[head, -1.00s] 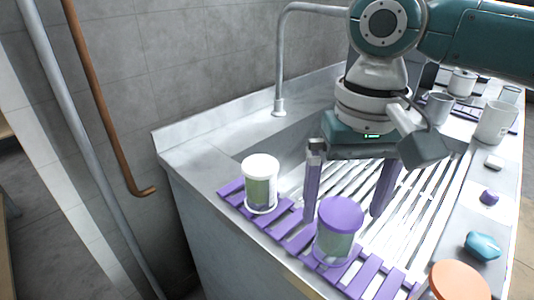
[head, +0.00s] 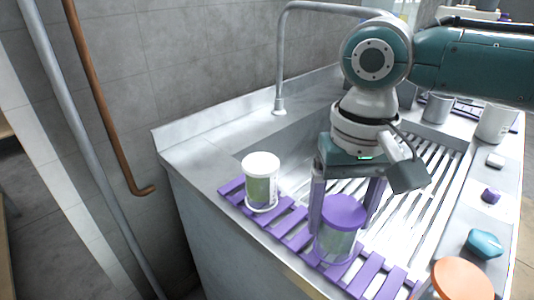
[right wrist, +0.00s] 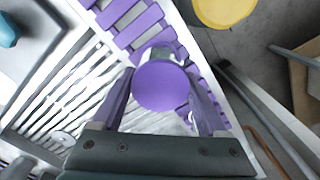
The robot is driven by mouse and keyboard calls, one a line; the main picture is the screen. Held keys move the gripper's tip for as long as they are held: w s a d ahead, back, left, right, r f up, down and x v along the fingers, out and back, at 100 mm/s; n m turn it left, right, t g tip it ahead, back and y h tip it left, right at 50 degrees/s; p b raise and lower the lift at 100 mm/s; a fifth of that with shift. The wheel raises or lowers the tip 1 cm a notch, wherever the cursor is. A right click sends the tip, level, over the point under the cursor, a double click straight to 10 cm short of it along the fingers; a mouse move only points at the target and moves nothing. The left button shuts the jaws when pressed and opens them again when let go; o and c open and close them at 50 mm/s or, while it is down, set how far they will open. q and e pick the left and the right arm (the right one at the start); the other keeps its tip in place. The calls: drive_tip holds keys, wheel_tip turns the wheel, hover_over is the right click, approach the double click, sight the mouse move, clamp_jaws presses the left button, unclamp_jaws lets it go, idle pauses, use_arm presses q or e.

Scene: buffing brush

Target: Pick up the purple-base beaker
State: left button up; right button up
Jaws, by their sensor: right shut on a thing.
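The purple-base beaker (head: 335,243) stands on a purple slatted rack, its round purple end up and its clear, greenish body below. My right gripper (head: 342,220) points down with its purple fingers on either side of the beaker, shut on it. In the right wrist view, the purple disc (right wrist: 160,86) fills the space between the fingers (right wrist: 160,78) and hides most of the body. No gap between beaker and rack can be made out. My left gripper is not in view.
A white-topped beaker (head: 261,181) stands on the same purple rack (head: 368,272) to the left. A ribbed metal drainer (head: 425,185) lies behind. A grey cup (head: 438,108), a white mug (head: 495,123), a blue lump (head: 484,244) and an orange disc (head: 462,280) are to the right.

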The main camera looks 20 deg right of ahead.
drive_tip(key=c, duration=0.4)
drive_tip(key=shift+o, duration=0.2)
drive_tip(key=shift+r, duration=0.15)
